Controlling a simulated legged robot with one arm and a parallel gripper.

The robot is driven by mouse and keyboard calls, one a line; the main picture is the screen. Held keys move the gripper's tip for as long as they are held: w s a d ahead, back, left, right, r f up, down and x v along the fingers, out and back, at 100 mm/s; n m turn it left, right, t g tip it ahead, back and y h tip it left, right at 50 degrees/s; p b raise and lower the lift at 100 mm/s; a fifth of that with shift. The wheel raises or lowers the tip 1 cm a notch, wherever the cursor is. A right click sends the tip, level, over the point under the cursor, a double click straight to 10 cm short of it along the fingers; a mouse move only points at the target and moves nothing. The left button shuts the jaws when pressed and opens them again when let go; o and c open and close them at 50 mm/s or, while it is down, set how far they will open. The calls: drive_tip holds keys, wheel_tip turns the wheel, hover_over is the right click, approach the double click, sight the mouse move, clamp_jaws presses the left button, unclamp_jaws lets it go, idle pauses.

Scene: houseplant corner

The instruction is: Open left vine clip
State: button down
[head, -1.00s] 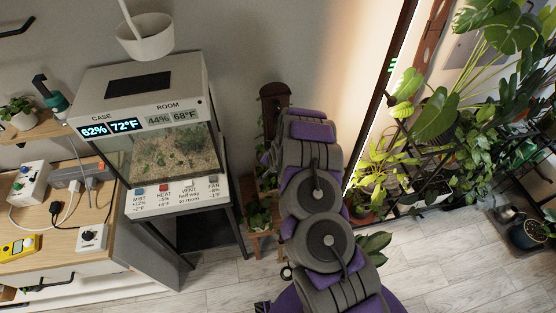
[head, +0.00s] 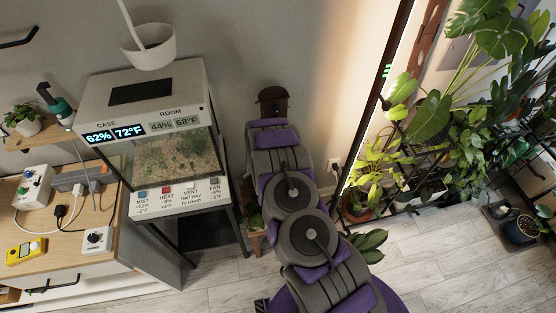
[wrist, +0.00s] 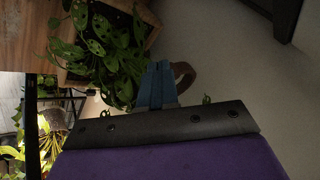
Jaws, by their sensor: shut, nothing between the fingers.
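In the wrist view, my gripper (wrist: 157,86) shows as two blue fingers held together, shut and empty. A leafy vine plant (wrist: 103,48) in a wooden planter lies just left of and beyond the fingertips, with some leaves close to them. A brown curved band (wrist: 184,74) shows right beside the fingers; I cannot tell what it is or whether they touch. I cannot make out the left vine clip in either view. In the head view, my own arm hides my gripper and most of the plant. A dark brown post (head: 273,101) rises behind the arm.
A glass terrarium case (head: 175,155) on a stand with labelled buttons is left of my arm. A wooden bench (head: 60,228) with plugs and boxes is further left. A plant rack (head: 430,165) stands right. The pale floor (head: 460,275) at lower right is open.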

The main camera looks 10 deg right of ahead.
drive_tip(key=shift+w+a+p, duration=0.5)
drive_tip(key=shift+w+a, duration=0.55)
drive_tip(key=shift+a, duration=0.25)
drive_tip(key=shift+d, duration=0.15)
